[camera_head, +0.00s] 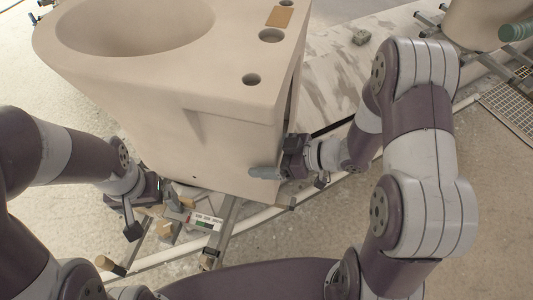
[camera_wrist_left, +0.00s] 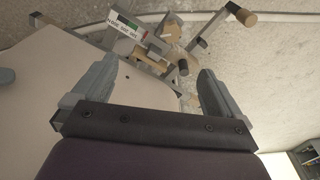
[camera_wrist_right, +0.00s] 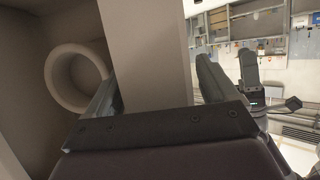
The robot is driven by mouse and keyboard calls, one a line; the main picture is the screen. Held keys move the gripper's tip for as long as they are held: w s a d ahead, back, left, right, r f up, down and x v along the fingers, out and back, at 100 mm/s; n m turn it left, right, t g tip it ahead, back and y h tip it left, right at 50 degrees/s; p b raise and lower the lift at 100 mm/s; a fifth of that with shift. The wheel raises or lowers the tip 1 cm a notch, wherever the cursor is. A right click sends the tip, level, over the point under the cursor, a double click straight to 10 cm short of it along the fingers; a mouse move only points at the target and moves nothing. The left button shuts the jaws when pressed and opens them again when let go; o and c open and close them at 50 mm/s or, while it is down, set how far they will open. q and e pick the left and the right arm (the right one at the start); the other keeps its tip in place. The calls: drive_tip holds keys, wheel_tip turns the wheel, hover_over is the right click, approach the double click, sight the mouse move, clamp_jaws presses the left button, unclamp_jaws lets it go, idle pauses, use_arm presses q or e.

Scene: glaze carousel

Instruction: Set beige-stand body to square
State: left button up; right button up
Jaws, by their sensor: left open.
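The beige body (camera_head: 205,150), a large toilet-shaped piece, stands on a metal stand (camera_head: 229,213) mostly hidden beneath it. Its pale side fills the left of the left wrist view (camera_wrist_left: 60,85). My left gripper (camera_head: 170,196) is open and empty by the body's lower front corner. In the left wrist view, stand bars, wooden blocks and a small label plate (camera_wrist_left: 124,27) lie beyond its fingers. My right gripper (camera_head: 280,170) is at the body's right edge. In the right wrist view its fingers lie either side of a beige wall (camera_wrist_right: 145,55); whether they press on it is unclear.
A round-ended wooden handle (camera_head: 110,265) sticks out at the lower left. A pale rail (camera_head: 150,259) runs along the floor. Another beige piece on a stand (camera_head: 480,22) is at the upper right, near a floor grate (camera_head: 510,112). Shelving (camera_wrist_right: 255,22) shows in the right wrist view.

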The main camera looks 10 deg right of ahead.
drive_tip(key=p+v, duration=0.3)
drive_tip(key=v, duration=0.9)
drive_tip(key=shift+d+r, duration=0.2)
drive_tip(key=shift+d, duration=0.1)
drive_tip(key=shift+s, duration=0.15)
